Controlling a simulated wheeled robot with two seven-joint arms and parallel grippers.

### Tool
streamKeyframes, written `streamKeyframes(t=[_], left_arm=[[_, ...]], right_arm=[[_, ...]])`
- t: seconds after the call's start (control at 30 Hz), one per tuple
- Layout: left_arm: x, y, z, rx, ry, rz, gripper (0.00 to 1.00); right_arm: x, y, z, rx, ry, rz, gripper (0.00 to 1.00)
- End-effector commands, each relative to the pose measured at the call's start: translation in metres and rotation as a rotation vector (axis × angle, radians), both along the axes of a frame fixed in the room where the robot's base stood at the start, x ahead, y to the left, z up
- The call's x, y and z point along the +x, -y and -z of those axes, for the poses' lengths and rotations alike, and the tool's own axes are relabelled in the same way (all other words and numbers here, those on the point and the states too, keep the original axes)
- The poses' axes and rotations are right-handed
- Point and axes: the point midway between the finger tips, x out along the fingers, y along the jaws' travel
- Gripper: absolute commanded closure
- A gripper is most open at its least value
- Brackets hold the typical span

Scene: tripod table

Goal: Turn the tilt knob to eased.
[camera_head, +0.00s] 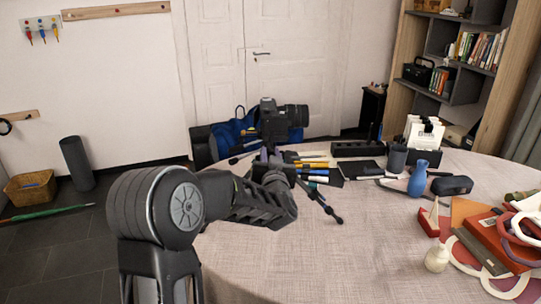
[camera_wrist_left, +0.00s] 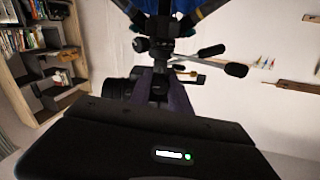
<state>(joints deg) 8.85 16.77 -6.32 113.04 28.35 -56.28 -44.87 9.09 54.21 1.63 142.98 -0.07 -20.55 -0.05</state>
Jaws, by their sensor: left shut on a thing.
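A small tripod stands on the round table (camera_head: 300,245) with a black camera (camera_head: 275,122) on top. Its dark head (camera_wrist_left: 158,45) shows in the left wrist view, with a black pan handle (camera_wrist_left: 235,69) out to the right. The camera's lens (camera_wrist_left: 117,88) is left of it in that view. My left gripper (camera_head: 264,157) reaches the tripod head just below the camera. It is shut on the tilt knob, which is mostly hidden by the fingers (camera_wrist_left: 165,92). The knob's setting cannot be read. My right gripper is not in view.
Pens and tools (camera_head: 315,170) lie around the tripod. A bookshelf (camera_head: 450,70) is behind. The table's front middle is clear.

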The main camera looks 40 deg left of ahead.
Motion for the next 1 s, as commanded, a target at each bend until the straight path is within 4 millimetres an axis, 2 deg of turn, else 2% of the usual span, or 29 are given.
streamKeyframes(t=[0.03,0.23,0.67,1.0], left_arm=[[0.000,0.000,0.000,0.000,0.000,0.000,0.84],[0.000,0.000,0.000,0.000,0.000,0.000,1.00],[0.000,0.000,0.001,-0.008,0.007,0.000,1.00],[0.000,0.000,0.003,-0.099,0.086,0.000,1.00]], right_arm=[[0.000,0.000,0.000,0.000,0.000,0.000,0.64],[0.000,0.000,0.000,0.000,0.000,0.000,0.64],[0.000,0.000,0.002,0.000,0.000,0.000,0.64],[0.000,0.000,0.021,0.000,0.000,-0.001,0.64]])
